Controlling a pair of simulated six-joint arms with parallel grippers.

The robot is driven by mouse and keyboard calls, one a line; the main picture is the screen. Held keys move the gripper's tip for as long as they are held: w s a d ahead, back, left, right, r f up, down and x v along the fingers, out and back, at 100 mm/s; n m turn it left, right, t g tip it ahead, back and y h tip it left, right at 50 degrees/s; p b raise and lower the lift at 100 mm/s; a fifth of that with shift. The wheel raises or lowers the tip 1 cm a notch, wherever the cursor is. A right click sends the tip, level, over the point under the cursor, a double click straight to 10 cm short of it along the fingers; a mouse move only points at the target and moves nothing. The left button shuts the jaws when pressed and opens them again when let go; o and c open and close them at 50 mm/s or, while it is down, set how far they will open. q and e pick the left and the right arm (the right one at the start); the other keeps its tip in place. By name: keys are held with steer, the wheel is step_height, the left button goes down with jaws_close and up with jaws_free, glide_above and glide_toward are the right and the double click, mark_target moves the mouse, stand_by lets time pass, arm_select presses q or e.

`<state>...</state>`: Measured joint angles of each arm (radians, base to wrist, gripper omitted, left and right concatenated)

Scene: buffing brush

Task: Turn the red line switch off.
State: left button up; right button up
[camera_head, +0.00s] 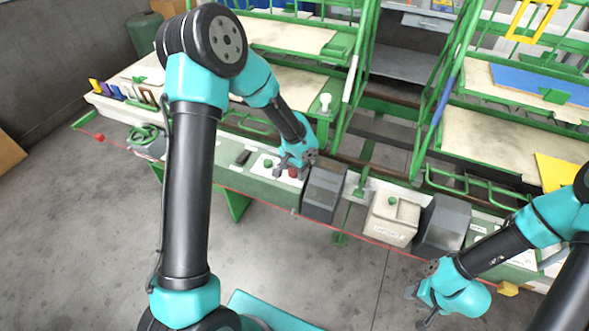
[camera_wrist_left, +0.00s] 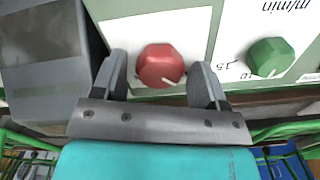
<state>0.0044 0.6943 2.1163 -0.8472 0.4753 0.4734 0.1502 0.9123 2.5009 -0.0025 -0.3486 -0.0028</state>
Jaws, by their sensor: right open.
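The red line switch (camera_wrist_left: 160,64) is a faceted red knob on a white plate, with a white mark at its lower right edge in the left wrist view. In the head view the red knob (camera_head: 293,172) is partly hidden by my left gripper. My left gripper (camera_head: 288,164) is at the knob. In the left wrist view its two fingers (camera_wrist_left: 158,72) stand open on either side of the knob, with a gap on each side. My right gripper (camera_head: 422,303) is open and empty at the lower right, over the floor and away from the switch.
A green knob (camera_wrist_left: 269,57) with a printed scale sits beside the red one. A grey box (camera_head: 324,192) stands close to the right of my left gripper. A beige box with a green button (camera_head: 392,201) and another grey box (camera_head: 443,224) follow along the green rail. A red cord (camera_head: 330,222) runs along its front.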

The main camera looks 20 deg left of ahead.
arm_select(q)
steer(key=shift+r, duration=0.15)
step_height(320, 180, up, 17)
steer(key=shift+r, duration=0.1)
stand_by(0.7)
stand_by(0.3)
